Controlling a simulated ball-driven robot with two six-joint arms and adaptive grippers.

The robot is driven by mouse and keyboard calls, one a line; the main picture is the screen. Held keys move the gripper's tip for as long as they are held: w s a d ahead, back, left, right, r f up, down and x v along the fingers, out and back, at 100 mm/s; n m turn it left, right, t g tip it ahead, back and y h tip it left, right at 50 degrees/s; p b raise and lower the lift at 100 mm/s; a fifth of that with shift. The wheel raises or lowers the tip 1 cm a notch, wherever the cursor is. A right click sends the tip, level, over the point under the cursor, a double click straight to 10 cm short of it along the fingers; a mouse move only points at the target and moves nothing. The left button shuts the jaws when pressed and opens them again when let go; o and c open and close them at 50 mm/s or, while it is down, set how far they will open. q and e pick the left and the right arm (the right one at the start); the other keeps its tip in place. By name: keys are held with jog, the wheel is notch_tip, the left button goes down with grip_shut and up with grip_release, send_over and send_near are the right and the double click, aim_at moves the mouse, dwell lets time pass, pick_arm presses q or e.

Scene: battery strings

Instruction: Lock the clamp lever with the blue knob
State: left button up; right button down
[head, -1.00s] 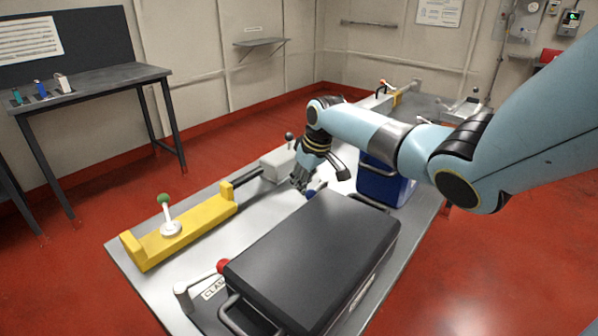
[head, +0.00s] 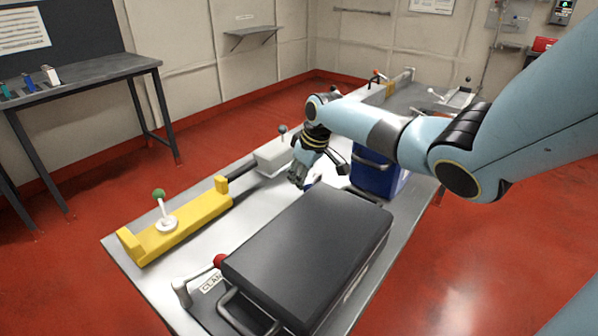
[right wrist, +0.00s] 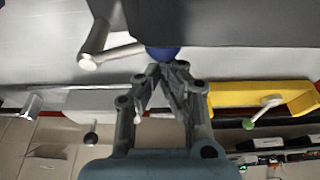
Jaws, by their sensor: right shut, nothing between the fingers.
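The blue knob (right wrist: 163,53) is on the end of a pale clamp lever (right wrist: 122,53) in the right wrist view. The lever runs left from the knob to a cylindrical pivot (right wrist: 92,45). My right gripper (right wrist: 160,69) is shut and empty, its fingertips right at the knob; I cannot tell whether they touch it. In the head view my right gripper (head: 298,180) points down behind the dark case, and only a sliver of the blue knob (head: 309,186) shows beside it. My left gripper is not in view.
A dark-lidded case (head: 310,250) stands in front of the gripper. A red-knobbed lever (head: 218,262) is at its near-left corner. A yellow fixture (head: 190,225) with a green-knobbed stick is on the left. A blue case (head: 375,180) stands behind the wrist.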

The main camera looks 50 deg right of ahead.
jog(key=shift+s+d+r, duration=0.15)
jog(key=shift+s+r, duration=0.1)
jog(key=shift+s, duration=0.2)
jog(key=v, duration=1.1)
jog(key=shift+w+r, duration=0.2)
jog(key=shift+w, duration=0.1)
